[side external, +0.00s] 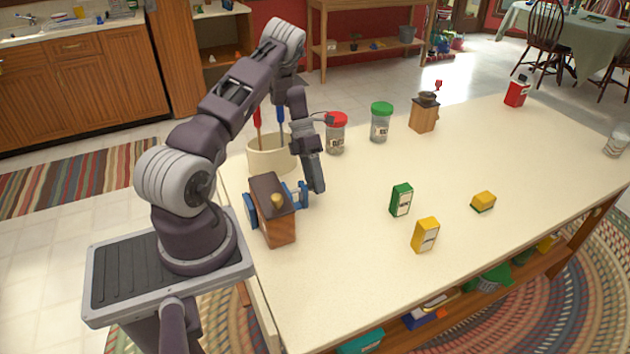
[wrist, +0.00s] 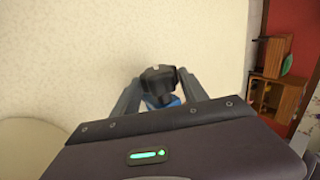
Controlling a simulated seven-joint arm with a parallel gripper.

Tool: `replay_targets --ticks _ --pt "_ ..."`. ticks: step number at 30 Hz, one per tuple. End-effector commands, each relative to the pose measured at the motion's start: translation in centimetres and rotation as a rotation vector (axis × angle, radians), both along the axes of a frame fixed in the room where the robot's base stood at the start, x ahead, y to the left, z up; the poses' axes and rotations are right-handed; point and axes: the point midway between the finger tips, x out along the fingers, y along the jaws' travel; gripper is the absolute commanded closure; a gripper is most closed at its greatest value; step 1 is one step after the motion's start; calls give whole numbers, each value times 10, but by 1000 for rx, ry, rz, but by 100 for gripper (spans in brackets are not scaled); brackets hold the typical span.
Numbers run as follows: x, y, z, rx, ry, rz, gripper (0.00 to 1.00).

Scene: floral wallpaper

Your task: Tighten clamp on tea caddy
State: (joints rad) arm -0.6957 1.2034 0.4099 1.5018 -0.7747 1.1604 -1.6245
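The tea caddy (side external: 275,222) is a brown wooden box with a dark lid and a gold knob, standing near the table's left edge. A blue clamp (side external: 250,210) spans it, with one end at each side. My gripper (side external: 318,188) points down at the clamp's right end. In the wrist view, the clamp's black knob (wrist: 158,78), with blue below it, sits between my two fingers (wrist: 160,82). The fingers are apart, close to both sides of the knob; whether they press on it cannot be told.
A cream crock (side external: 268,158) with red and blue utensils stands behind the caddy. A red-lidded jar (side external: 336,136), a green-lidded jar (side external: 380,124) and a grinder (side external: 424,114) stand farther back. Green (side external: 401,200) and yellow (side external: 425,236) boxes stand to the right. The table's front is clear.

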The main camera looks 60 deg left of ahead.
Motion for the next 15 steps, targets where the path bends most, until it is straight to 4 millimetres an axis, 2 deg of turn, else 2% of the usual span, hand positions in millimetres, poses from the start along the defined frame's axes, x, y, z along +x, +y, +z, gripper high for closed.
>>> replay_targets --ticks 2,11,15 --pt "0 0 0 0 0 0 33" --pt "1 1 3 0 -3 -1 33" --pt "1 15 23 4 -5 2 33"
